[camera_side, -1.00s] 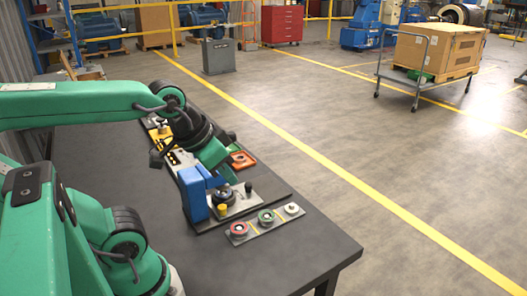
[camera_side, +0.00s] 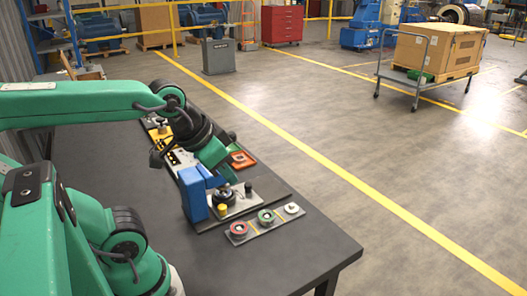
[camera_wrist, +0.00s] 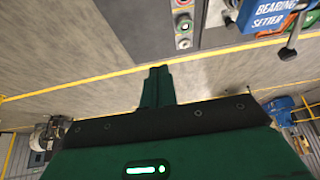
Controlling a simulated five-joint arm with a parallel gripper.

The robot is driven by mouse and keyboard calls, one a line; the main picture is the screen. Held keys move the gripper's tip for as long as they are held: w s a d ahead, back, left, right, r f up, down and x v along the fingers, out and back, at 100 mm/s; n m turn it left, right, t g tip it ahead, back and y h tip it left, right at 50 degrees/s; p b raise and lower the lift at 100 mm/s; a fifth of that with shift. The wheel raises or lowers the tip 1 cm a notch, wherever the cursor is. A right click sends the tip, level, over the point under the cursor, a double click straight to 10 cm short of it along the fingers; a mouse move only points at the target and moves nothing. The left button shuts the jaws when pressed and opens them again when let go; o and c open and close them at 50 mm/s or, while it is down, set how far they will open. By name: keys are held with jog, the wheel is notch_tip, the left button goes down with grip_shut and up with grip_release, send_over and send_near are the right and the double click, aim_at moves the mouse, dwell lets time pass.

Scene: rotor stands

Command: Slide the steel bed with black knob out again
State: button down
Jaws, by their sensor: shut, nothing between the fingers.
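In the side view, the steel bed (camera_side: 241,205) is a pale metal plate at the foot of the blue press (camera_side: 193,196). Its black knob (camera_side: 248,187) stands at the far right corner. A dark round part (camera_side: 223,197) sits on the bed beside the press. My gripper (camera_side: 227,166) is above and behind the press, apart from the knob. In the wrist view its green fingers (camera_wrist: 158,72) are together and empty. The blue housing marked "BEARING SETTER" (camera_wrist: 270,15) shows at the upper right there; I cannot clearly make out the bed.
A strip with red, green and white round parts (camera_side: 265,221) lies in front of the press. The near part of the dark table (camera_side: 150,210) is clear.

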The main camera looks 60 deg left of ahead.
jog(key=c, duration=1.5)
grip_release()
jog(key=shift+w, duration=0.1)
jog(key=o, duration=0.3)
jog(key=shift+w+a, duration=0.15)
jog(key=n+g, duration=0.3)
jog(key=g, duration=0.3)
send_over(248, 184)
notch_tip(248, 184, down, 13)
jog(key=shift+f, duration=0.2)
jog(key=shift+f, duration=0.1)
jog(key=shift+f, duration=3.75)
